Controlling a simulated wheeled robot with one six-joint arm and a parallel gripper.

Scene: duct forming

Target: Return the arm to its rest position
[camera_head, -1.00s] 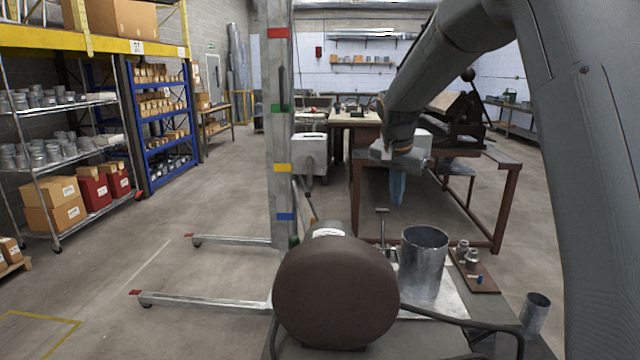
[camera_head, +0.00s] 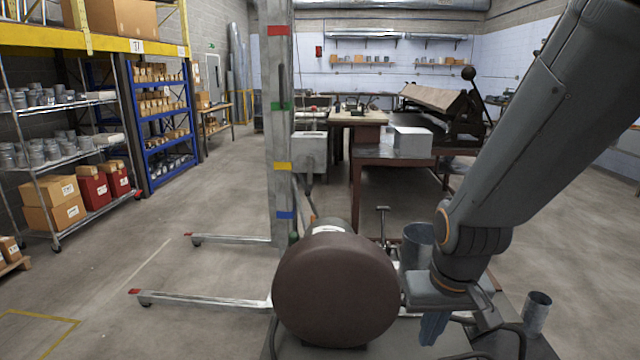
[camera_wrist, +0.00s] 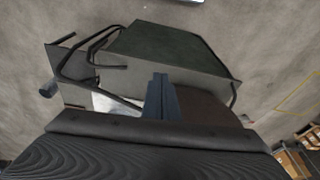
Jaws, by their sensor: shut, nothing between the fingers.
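My arm folds down at the right of the head view. My gripper (camera_head: 432,328) points downward just right of the round brown drum-shaped part, low and in front of the metal cylinder. Its blue fingers are together with nothing between them. In the wrist view the closed gripper (camera_wrist: 160,92) shows above a dark green panel and a brown surface. The metal cylinder (camera_head: 416,247) stands on the cart top, partly hidden behind my arm.
The brown drum (camera_head: 337,290) is close left of my gripper. A small metal cup (camera_head: 536,312) stands at the right. A metal lift mast (camera_head: 279,130) rises at centre-left. A workbench (camera_head: 395,160) with a white box (camera_head: 412,142) stands behind. Open floor lies left.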

